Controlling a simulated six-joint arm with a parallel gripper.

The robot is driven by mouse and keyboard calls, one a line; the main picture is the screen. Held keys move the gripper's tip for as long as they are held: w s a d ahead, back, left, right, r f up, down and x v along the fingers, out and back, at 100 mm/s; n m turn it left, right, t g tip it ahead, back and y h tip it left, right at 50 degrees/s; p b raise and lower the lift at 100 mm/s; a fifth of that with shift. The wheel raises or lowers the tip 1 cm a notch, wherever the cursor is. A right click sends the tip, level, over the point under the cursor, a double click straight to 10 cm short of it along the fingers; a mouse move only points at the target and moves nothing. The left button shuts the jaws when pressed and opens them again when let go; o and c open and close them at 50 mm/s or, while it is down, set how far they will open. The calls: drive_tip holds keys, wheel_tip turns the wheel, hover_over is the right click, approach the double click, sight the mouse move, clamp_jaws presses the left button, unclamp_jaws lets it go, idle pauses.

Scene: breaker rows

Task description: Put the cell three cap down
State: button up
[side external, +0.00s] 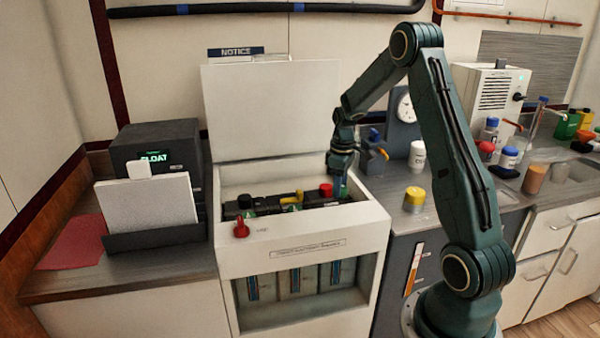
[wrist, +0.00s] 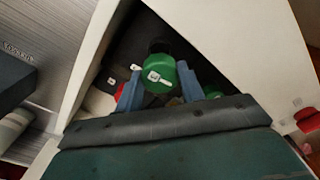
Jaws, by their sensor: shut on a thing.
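My gripper (wrist: 159,84) has its two blue fingers closed on the sides of a round green cap (wrist: 165,66) with a small white mark on top. A red cap (side external: 326,189) stands beside my gripper on a dark row of cells (side external: 268,202). I cannot tell from these frames which cell is number three, nor whether the held cap touches anything below.
The cabinet's raised lid (side external: 262,110) stands behind the opening. A red knob (side external: 240,227) is on the front rim. A yellow-capped jar (side external: 414,197) and a white bottle (side external: 417,155) stand on the right counter. A grey box (side external: 160,155) is at left.

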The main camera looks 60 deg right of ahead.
drive_tip(key=s+a+r+m, duration=0.1)
drive_tip(key=s+a+r, duration=0.15)
drive_tip(key=r, duration=0.45)
drive_tip(key=s+a+r, duration=0.1)
drive_tip(key=s+r, duration=0.2)
drive_tip(key=r, duration=0.4)
drive_tip(key=s+a+r+m, duration=0.1)
drive_tip(key=s+a+r, duration=0.15)
drive_tip(key=r, duration=0.45)
drive_tip(key=f, duration=2)
drive_tip(key=shift+s+d, duration=0.2)
drive_tip(key=shift+s, duration=0.05)
drive_tip(key=shift+f, duration=0.15)
drive_tip(key=o, duration=0.9)
wheel_tip(320, 180, up, 12)
drive_tip(key=shift+r, duration=0.15)
